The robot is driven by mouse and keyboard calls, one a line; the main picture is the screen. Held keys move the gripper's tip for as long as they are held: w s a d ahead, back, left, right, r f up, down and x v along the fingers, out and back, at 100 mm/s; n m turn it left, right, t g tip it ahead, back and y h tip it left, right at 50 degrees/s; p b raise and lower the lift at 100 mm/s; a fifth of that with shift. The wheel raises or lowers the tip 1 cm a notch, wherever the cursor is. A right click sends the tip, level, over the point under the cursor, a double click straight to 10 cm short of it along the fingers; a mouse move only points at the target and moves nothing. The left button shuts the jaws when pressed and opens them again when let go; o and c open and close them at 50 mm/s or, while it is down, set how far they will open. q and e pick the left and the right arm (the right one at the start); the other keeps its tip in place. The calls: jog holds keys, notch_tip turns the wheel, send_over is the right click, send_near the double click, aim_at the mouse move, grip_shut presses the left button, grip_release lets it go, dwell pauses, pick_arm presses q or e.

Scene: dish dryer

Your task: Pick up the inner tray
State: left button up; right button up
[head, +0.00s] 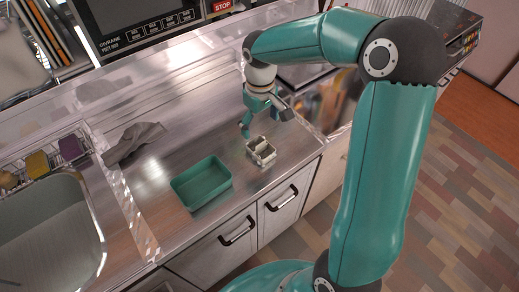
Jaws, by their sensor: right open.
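A green rectangular tray (215,190) lies on the metal counter (205,145), open side up and empty as far as I can see. A small cream-coloured tray-like holder with compartments (263,157) stands to its right, near the counter's front edge. I cannot tell from the picture which of these is called the inner tray. My right gripper (266,124) points down with its fingers apart, just above and behind the cream holder, with nothing visible between the fingers. Whether a finger touches the holder is unclear. My left gripper is not in view.
A grey cloth (134,142) lies on the counter at the left. A sink (45,225) with a wire rack and coloured sponges is at the far left. A machine with a dark panel (140,22) stands at the back. Cabinet doors with handles are below the front edge.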

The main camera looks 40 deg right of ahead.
aim_at(261, 145)
notch_tip(261, 145, down, 10)
jog(key=shift+d+r+p, duration=0.1)
jog(key=shift+r+p, duration=0.1)
jog(key=shift+p, duration=0.35)
jog(key=shift+c, duration=0.4)
jog(key=c, duration=1)
